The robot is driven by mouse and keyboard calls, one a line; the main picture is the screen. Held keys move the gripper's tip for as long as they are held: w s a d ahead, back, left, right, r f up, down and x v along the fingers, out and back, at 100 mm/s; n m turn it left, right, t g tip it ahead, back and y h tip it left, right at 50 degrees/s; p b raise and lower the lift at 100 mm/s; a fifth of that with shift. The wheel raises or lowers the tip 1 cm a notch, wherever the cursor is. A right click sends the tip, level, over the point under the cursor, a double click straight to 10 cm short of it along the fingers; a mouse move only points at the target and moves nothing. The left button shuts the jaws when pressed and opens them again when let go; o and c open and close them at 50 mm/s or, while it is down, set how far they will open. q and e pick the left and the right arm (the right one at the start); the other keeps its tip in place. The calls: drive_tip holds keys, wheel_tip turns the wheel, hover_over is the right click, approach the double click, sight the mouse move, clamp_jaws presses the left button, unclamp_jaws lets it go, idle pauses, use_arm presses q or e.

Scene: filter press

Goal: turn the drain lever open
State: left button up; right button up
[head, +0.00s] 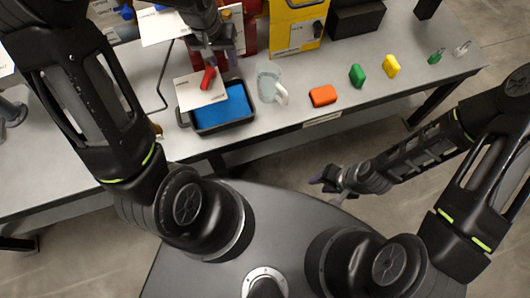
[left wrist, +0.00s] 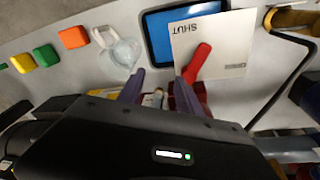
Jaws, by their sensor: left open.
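The red drain lever (head: 208,78) points down and slightly left in the head view, in front of a white card (head: 190,93). In the left wrist view the lever (left wrist: 198,62) lies over the card (left wrist: 225,40), on which "SHUT" reads upside down. My left gripper (head: 222,60) is open just above the lever, its purple-grey fingers pointing down. In the left wrist view the lever is beside the right-hand finger, not clearly between the fingers (left wrist: 158,84); contact cannot be told. My right gripper (head: 328,185) is away from the bench; its jaw gap is unclear.
A black tray with a blue inside (head: 235,108) sits below the lever. A clear jug (head: 268,82) stands right of it. A yellow unit (head: 292,25) stands behind. The bench front is clear.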

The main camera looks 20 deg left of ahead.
use_arm(q)
drive_tip(key=s+d+f+m+t+h+p, duration=0.1)
drive_tip(key=s+d+f+h+p, duration=0.15)
drive_tip(key=d+f, duration=0.85)
drive_tip(key=s+d+f+p, duration=0.1)
drive_tip(key=s+d+f, duration=0.1)
drive_tip(key=s, duration=0.5)
drive_tip(key=s+d+f+g+p, duration=0.1)
drive_tip(key=s+d, duration=0.3)
drive_tip(key=s, duration=0.4)
drive_tip(key=shift+d+f+n+g, duration=0.3)
drive_tip(key=shift+d+f, duration=0.05)
drive_tip(key=shift+f, duration=0.35)
use_arm(e)
drive_tip(key=r, duration=0.1)
drive_tip(key=a+r, duration=0.1)
drive_tip(key=r, duration=0.1)
drive_tip(key=s+r, duration=0.1)
drive_tip(key=r, duration=0.1)
drive_tip(key=shift+a+r, duration=0.1)
drive_tip(key=shift+a, duration=0.3)
use_arm(q)
drive_tip(key=shift+h, duration=0.25)
